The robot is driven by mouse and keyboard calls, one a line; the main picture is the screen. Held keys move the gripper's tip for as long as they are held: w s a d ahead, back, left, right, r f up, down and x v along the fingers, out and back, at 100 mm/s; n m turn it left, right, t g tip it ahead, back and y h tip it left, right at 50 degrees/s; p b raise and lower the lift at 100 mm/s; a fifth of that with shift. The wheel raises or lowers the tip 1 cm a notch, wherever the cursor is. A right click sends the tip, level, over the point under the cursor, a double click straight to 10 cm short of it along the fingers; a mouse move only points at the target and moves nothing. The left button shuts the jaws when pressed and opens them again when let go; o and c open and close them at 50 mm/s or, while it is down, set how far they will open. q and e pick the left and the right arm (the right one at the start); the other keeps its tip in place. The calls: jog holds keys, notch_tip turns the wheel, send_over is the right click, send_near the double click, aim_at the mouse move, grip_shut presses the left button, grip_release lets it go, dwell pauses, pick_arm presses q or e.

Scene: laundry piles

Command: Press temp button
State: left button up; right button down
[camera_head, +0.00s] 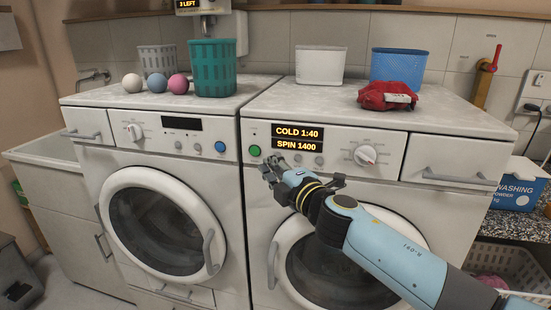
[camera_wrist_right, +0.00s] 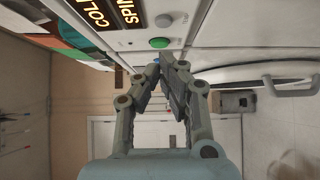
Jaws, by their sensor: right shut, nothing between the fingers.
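The right washing machine has a display (camera_head: 297,138) reading COLD 1:40 and SPIN 1400. A row of small grey buttons (camera_head: 298,159) sits under it; their labels are too small to read, so I cannot tell which is temp. A green button (camera_head: 255,150) is left of the display, and it also shows in the right wrist view (camera_wrist_right: 159,43) beside a grey button (camera_wrist_right: 163,20). My right gripper (camera_head: 271,168) is shut and empty, just below the left end of the button row. In the wrist view its fingertips (camera_wrist_right: 166,62) look close to the panel; contact cannot be told.
A white dial (camera_head: 365,156) is right of the buttons. The left machine (camera_head: 125,155) stands alongside. Baskets, including a teal one (camera_head: 213,68) and a blue one (camera_head: 398,65), several balls and a red cloth bundle (camera_head: 386,95) rest on top.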

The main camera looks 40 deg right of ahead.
pick_arm(q)
jog(key=shift+s+a+f, duration=0.1)
jog(key=shift+a+f, duration=0.05)
jog(key=shift+a, duration=0.1)
pick_arm(e)
jog(key=shift+w+d, duration=0.8)
jog(key=shift+d, duration=0.3)
pick_arm(q)
jog(key=shift+a, duration=0.1)
